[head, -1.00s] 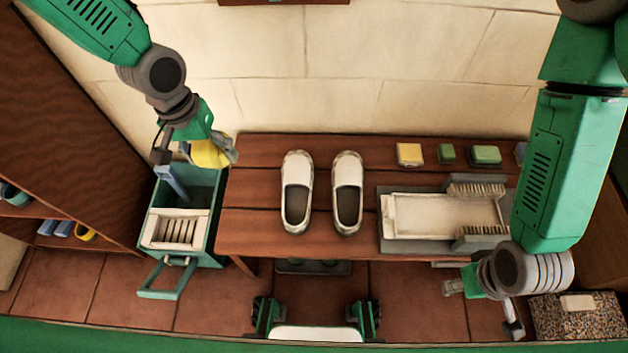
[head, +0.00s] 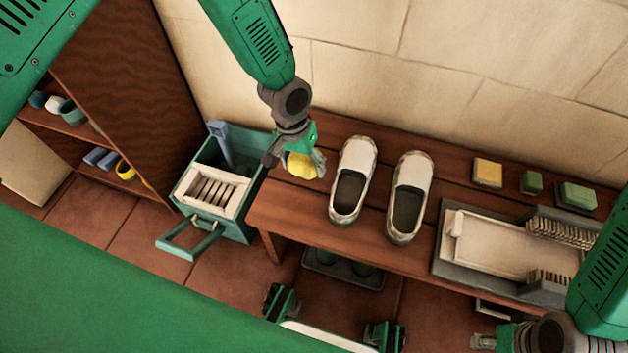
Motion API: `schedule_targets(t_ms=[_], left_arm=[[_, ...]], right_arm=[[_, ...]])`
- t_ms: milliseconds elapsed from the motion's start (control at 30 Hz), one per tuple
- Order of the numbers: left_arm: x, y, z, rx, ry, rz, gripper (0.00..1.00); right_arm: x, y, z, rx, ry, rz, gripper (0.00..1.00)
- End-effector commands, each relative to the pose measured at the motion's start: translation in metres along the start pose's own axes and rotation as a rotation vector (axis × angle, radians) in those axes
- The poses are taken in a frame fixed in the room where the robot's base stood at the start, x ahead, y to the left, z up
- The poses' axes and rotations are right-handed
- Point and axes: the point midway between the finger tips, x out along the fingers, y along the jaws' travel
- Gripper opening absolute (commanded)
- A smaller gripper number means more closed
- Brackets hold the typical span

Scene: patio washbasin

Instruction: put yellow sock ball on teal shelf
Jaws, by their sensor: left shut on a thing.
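The yellow sock ball (head: 301,166) is a small rounded yellow thing held in my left gripper (head: 296,162). That gripper is shut on it, above the left end of the wooden bench. The brown cabinet at the left has an upper shelf (head: 45,118) with a teal rounded item (head: 72,112), a white one and a dark blue one. Its lower shelf carries blue items (head: 100,158) and a yellow ring-like item (head: 125,169). No shelf that is itself teal stands out. My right gripper (head: 490,340) is at the bottom right, partly cut off, its opening unclear.
A teal bin (head: 238,228) with a pulled-out handle stands between cabinet and bench. White shoes (head: 353,180) stand on the bench (head: 290,215). A grey tray (head: 445,268) with brushes, a yellow block (head: 487,173) and green blocks (head: 577,196) are further right.

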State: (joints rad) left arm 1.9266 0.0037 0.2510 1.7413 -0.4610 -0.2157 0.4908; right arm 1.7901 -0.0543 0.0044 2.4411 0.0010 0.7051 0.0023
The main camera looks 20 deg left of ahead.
Motion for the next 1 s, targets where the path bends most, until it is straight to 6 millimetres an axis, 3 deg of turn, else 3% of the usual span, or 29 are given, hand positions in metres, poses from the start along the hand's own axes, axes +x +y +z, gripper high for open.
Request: schedule_targets(t_ms=[100,500,967,1000], left_arm=[[0.028,-0.002,0.000,0.000,-0.001,-0.002,0.34],[0.074,-0.009,0.000,0.001,-0.001,-0.004,0.34],[0.080,-0.010,-0.001,0.001,0.000,-0.004,0.35],[0.080,-0.010,-0.001,0.001,0.000,-0.004,0.77]], right_arm=[[0.013,0.000,0.001,-0.001,0.000,0.000,0.40],[0.032,0.000,0.002,0.000,-0.001,0.000,0.40],[0.034,-0.001,0.002,-0.001,0.000,0.000,0.40],[0.033,-0.001,0.002,-0.001,0.000,0.000,0.40]])
